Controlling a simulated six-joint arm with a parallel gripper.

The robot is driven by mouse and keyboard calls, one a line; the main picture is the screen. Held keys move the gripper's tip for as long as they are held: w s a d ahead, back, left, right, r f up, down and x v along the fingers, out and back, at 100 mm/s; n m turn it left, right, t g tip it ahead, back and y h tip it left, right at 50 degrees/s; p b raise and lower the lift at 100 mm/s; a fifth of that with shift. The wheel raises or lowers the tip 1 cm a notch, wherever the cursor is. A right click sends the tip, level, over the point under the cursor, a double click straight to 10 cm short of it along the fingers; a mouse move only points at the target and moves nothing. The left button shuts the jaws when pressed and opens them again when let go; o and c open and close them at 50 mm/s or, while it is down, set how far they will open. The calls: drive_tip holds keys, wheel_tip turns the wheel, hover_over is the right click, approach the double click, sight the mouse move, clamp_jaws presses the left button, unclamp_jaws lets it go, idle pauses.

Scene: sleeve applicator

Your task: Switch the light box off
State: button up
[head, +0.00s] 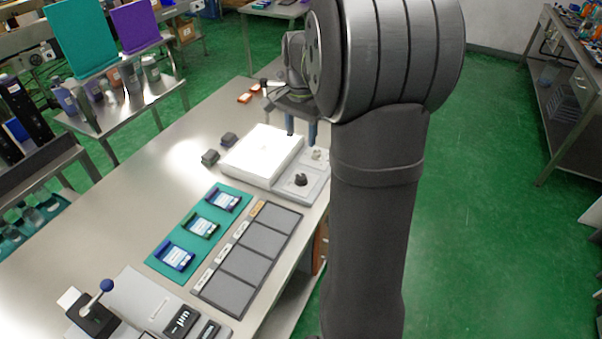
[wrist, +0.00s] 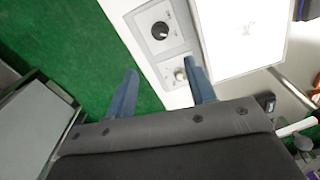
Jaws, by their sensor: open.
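The light box (head: 262,150) is a white box on the metal table, its top panel glowing bright white. The bright panel also shows in the wrist view (wrist: 240,35). Its grey control strip has a black round knob (head: 300,180), seen in the wrist view too (wrist: 160,31), and a small pale switch (head: 316,155), which shows in the wrist view (wrist: 180,74) close to the right finger. My gripper (head: 300,128) is open and empty, at the far end of the strip. In the wrist view its blue fingers (wrist: 161,68) are spread apart. Contact with the switch cannot be told.
Two small dark blocks (head: 219,148) lie left of the box. A teal mat (head: 160,262) with three framed cards and a grey compartment tray (head: 240,262) lie nearer. A lever device (head: 97,310) stands lower left. Green floor lies beyond the table's right edge.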

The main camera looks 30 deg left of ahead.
sight(301, 176)
wheel_tip(301, 176, down, 14)
drive_tip(key=shift+f, duration=0.25)
drive_tip(key=c, duration=1)
